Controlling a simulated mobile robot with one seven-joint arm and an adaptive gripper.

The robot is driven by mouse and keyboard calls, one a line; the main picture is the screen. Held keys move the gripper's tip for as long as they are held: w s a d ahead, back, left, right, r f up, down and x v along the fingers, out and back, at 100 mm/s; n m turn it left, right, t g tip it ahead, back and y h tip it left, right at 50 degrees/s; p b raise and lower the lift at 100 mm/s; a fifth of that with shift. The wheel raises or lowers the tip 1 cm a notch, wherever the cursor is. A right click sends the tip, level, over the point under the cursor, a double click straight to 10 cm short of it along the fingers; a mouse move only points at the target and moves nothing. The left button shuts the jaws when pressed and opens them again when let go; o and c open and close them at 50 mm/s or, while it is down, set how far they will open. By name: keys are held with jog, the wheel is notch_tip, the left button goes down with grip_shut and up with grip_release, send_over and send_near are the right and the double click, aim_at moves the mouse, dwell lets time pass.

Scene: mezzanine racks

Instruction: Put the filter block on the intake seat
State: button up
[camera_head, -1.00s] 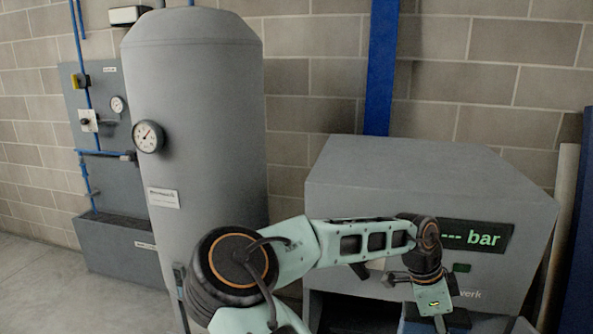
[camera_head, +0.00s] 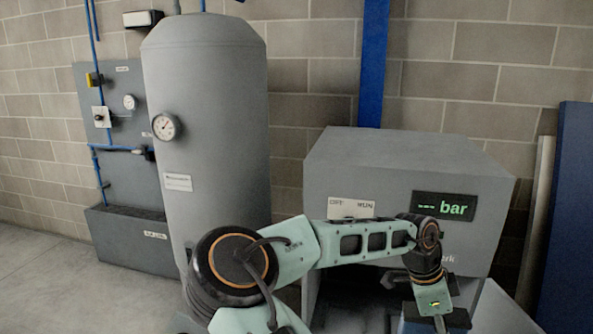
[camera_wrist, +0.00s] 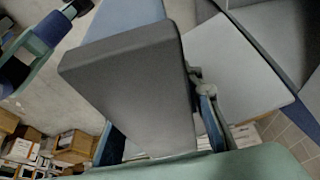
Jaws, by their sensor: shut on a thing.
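The filter block appears as a dark grey slab (camera_wrist: 130,85) filling the middle of the wrist view, tilted in the picture. My gripper (camera_wrist: 207,105) is shut on it, with one finger showing at its right edge. In the head view my gripper (camera_head: 440,322) points down at the bottom right, in front of the grey compressor cabinet. A dark-topped, blue-sided thing at its tip is partly cut off by the frame. A dark opening (camera_head: 352,306) shows low in the cabinet's front. I cannot make out the intake seat for certain.
The grey compressor cabinet (camera_head: 400,170) with a green-lettered display (camera_head: 444,206) stands behind my arm. A tall grey tank (camera_head: 207,110) with a gauge stands left of it. A dark blue panel (camera_head: 570,220) stands at right. Shelved cardboard boxes (camera_wrist: 35,145) show in the wrist view.

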jog(key=shift+s+a+n, duration=0.2)
jog(key=shift+a+n, duration=0.1)
jog(key=w+a+n+t+y, duration=0.2)
jog(key=w+a+n+t, duration=0.1)
jog(key=a+n, duration=0.65)
jog(key=w+a+n+t+y, duration=0.2)
jog(key=w+a+n+t, duration=0.1)
jog(key=a+n, duration=0.6)
jog(key=s+d+f+n, duration=0.1)
jog(key=s+f, duration=0.3)
jog(key=f, duration=0.1)
jog(key=shift+n, duration=0.25)
